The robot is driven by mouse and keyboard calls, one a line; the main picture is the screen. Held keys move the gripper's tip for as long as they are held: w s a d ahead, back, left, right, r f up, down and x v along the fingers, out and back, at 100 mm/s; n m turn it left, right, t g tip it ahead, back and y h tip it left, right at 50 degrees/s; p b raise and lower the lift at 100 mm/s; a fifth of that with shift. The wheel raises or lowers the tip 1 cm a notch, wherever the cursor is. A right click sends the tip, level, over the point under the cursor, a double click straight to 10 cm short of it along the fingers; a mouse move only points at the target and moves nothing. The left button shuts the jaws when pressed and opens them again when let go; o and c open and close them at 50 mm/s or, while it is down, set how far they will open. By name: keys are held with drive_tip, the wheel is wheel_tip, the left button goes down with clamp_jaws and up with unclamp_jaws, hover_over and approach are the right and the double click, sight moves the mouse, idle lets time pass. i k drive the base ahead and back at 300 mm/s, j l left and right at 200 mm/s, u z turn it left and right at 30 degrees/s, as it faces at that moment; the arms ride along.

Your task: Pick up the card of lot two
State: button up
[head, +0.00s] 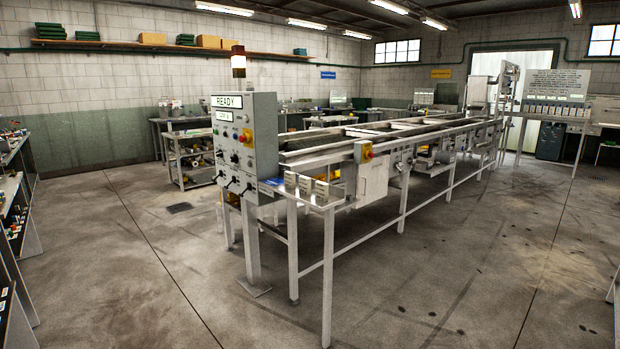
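Several small pale cards or blocks stand in a row on a small white shelf (330,203) at the near end of the long machine. One of them is the front piece (321,190). Any lettering on them is too small to read, so I cannot tell which is of lot two. A board (556,84) with dense text and a row of small pale pieces (556,107) below it stands far off at the right. I cannot tell whether those pieces are cards. My gripper is not in view.
A grey control panel (262,135) reading READY, with a beacon (238,62) on top, stands at the machine's near left corner. The long machine (410,128) runs to the back right. Benches line the left edge. Open concrete floor (440,270) lies in front and right.

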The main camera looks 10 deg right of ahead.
sight(289, 176)
drive_tip(key=i+j+z, duration=0.25)
drive_tip(key=i+j, duration=0.5)
drive_tip(key=i, duration=0.2)
drive_tip(key=i+j+z, duration=0.3)
drive_tip(key=i+j, duration=0.6)
